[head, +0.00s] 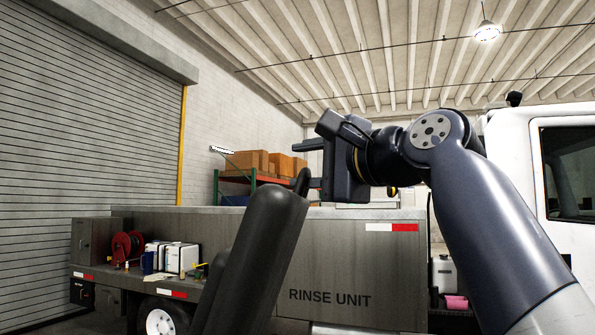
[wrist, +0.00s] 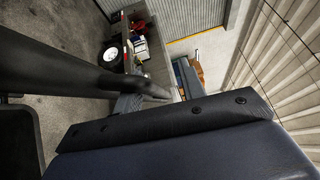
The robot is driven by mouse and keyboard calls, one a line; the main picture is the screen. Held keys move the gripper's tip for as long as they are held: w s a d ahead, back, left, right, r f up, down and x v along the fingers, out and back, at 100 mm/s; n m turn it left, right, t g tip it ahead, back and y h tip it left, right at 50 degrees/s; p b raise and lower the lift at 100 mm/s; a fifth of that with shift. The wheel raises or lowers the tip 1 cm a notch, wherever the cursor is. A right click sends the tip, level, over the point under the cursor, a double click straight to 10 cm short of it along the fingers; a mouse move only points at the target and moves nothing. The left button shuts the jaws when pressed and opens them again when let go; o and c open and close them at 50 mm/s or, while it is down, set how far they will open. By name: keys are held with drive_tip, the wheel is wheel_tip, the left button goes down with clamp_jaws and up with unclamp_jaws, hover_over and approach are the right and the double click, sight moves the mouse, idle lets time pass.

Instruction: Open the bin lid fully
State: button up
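A thick dark panel, apparently the bin lid (head: 255,255), stands raised in the head view, its top leaning right. A dark, narrow tip (head: 302,181), perhaps its handle, rises from the top end. My gripper (head: 309,164) is there, pointing left, its fingers apart with one above the other. The tip is close to the lower finger; contact is unclear. In the wrist view, the lid (wrist: 60,72) runs in from the left and its end reaches between my open fingers (wrist: 160,91). A dark edge, probably the bin (wrist: 16,145), shows at lower left; the bin is mostly hidden.
A grey truck bed marked RINSE UNIT (head: 345,260) stands behind, with a red hose reel (head: 127,247) and white containers (head: 180,257) on its left end. A white cab (head: 510,170) is at right. Shelves with boxes (head: 250,163) stand farther back.

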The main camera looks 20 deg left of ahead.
drive_tip(key=shift+s+r, duration=0.2)
